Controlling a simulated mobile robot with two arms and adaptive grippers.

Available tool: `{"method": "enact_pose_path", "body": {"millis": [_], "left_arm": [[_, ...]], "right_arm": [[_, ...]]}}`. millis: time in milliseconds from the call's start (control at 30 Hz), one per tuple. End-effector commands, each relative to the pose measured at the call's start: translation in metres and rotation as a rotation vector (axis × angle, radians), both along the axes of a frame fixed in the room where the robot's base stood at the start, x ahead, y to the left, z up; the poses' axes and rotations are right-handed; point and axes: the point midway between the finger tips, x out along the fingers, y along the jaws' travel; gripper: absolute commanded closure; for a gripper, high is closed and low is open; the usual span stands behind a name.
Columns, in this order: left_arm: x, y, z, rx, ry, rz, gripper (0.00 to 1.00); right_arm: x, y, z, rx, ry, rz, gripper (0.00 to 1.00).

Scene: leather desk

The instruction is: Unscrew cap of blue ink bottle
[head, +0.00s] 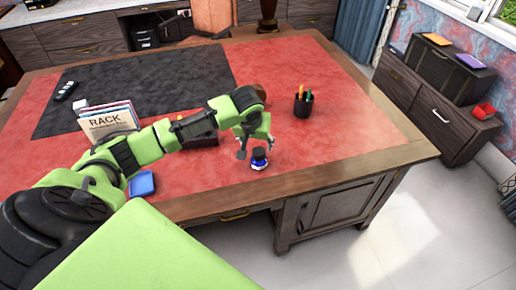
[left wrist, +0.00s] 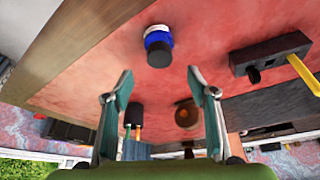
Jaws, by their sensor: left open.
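The blue ink bottle (head: 259,164) stands upright on the red desk top near its front edge, with a black cap (head: 259,153) on it. In the left wrist view the bottle (left wrist: 157,38) is at the top centre, its black cap (left wrist: 159,55) towards the camera. My left gripper (head: 256,150) is open and empty, its fingers spread above and to either side of the bottle in the head view. In the left wrist view the fingertips (left wrist: 158,80) are apart, and the cap lies beyond them, not gripped. My right gripper is in neither view.
A black pen cup (head: 303,105) stands behind and right of the bottle. A dark holder (left wrist: 270,57) with a yellow pencil is near my arm. A book rack (head: 105,120) and blue item (head: 142,184) are to the left.

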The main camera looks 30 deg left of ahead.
Motion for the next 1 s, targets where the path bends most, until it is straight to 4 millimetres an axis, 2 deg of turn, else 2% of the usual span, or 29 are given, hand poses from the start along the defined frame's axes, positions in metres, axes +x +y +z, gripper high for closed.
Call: {"method": "enact_pose_path", "body": {"millis": [200,400,600,900,1000], "left_arm": [[0.015,0.005,-0.039,-0.001,0.003,0.001,0.47],[0.025,0.009,-0.064,-0.002,0.000,-0.002,0.47],[0.029,0.010,-0.075,0.000,0.000,-0.002,0.47],[0.029,0.011,-0.076,0.000,-0.001,-0.002,0.47],[0.029,0.011,-0.076,0.000,0.000,-0.002,0.73]], "right_arm": [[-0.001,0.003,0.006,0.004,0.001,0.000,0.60],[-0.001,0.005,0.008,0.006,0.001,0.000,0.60],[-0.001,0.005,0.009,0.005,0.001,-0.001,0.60],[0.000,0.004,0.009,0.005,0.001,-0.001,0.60],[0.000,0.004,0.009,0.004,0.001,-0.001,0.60]]}}
